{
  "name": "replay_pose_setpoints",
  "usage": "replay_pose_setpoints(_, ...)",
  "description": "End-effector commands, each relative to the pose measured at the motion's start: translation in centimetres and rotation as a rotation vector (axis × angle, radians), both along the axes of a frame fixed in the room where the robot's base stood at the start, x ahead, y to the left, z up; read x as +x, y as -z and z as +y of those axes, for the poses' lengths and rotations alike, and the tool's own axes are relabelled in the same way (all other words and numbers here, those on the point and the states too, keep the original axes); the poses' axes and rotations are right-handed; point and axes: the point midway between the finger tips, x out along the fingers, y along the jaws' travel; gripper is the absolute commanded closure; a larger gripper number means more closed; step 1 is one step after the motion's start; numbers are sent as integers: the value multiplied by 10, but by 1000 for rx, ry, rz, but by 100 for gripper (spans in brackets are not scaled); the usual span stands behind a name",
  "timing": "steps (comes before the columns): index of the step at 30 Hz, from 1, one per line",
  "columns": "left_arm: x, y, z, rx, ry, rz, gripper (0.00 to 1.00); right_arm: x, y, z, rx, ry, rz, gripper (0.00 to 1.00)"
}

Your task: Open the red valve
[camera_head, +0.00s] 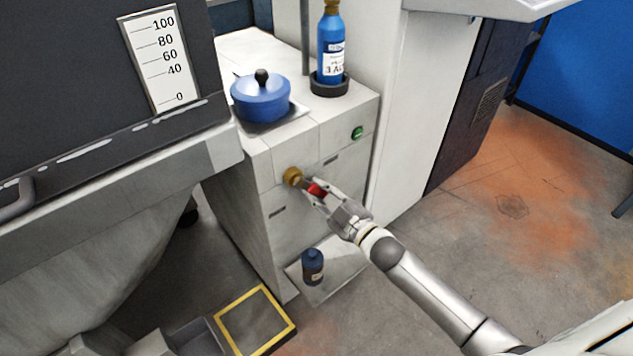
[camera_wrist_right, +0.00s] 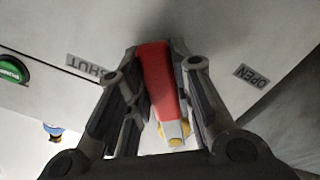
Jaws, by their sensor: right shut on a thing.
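The red valve's handle (camera_head: 317,190) sticks out from a brass fitting (camera_head: 293,176) on the front of the white cabinet. My right gripper (camera_head: 321,195) is shut on the handle. In that view a SHUT label (camera_wrist_right: 88,67) is to the left of the handle and an OPEN label (camera_wrist_right: 251,75) to the right, both upside down. The handle points between the two labels. My left gripper is out of view.
A blue pot (camera_head: 260,100) and a blue bottle (camera_head: 331,50) stand on the cabinet (camera_head: 235,50). A green button (camera_head: 357,133) is on its front. Open floor lies to the right.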

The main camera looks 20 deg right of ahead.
Motion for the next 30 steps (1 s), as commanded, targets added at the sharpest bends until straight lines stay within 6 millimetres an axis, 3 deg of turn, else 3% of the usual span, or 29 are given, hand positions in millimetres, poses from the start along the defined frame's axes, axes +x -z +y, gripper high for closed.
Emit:
replay_pose_setpoints(6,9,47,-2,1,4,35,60,-6,8,15,196,-1,73,100)
replay_pose_setpoints(15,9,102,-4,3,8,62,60,-14,17,35,436,-1,160,100)
replay_pose_setpoints(22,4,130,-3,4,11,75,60,-18,19,46,564,-2,205,100)
replay_pose_setpoints(30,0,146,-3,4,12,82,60,-20,20,52,637,-1,232,100)
